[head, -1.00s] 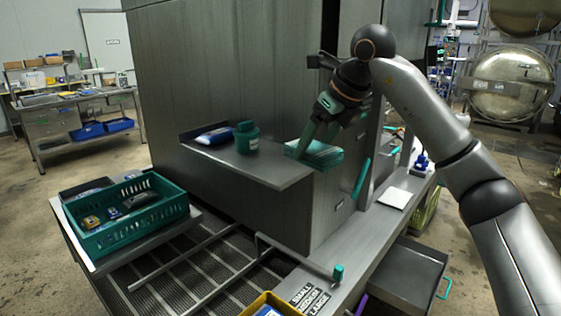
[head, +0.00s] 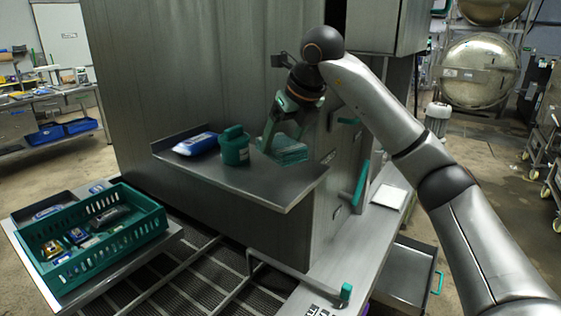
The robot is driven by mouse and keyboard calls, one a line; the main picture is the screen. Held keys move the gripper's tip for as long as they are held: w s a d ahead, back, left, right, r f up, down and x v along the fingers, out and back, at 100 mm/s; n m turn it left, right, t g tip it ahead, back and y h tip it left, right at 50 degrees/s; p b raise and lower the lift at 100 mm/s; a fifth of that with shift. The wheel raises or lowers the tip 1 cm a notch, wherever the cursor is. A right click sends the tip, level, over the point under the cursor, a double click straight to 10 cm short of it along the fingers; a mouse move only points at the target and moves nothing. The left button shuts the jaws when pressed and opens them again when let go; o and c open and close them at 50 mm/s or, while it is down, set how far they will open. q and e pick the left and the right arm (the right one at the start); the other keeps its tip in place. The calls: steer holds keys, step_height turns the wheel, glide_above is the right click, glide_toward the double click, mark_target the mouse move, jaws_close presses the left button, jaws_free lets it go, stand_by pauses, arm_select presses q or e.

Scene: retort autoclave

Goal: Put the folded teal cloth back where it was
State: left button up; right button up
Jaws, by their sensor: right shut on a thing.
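My right gripper (head: 281,141) reaches down from above and is shut on the cloth. My left gripper is not in view.
A teal lidded jar (head: 234,148) stands just left of the cloth, with a blue and white packet (head: 195,144) beyond it. A green crate (head: 133,234) of small items sits lower left. A teal handle (head: 361,184) projects at the right. The shelf's front is clear.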

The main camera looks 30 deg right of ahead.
mark_target(282, 175)
steer(key=shift+w+f, duration=0.1)
steer(key=shift+f, duration=2.2)
steer(key=shift+f, duration=0.2)
steer(key=o, duration=1.3)
steer(key=shift+r, duration=0.1)
steer(key=shift+r, duration=0.25)
steer(key=v, duration=1.1)
steer(key=shift+s+r+b, duration=0.3)
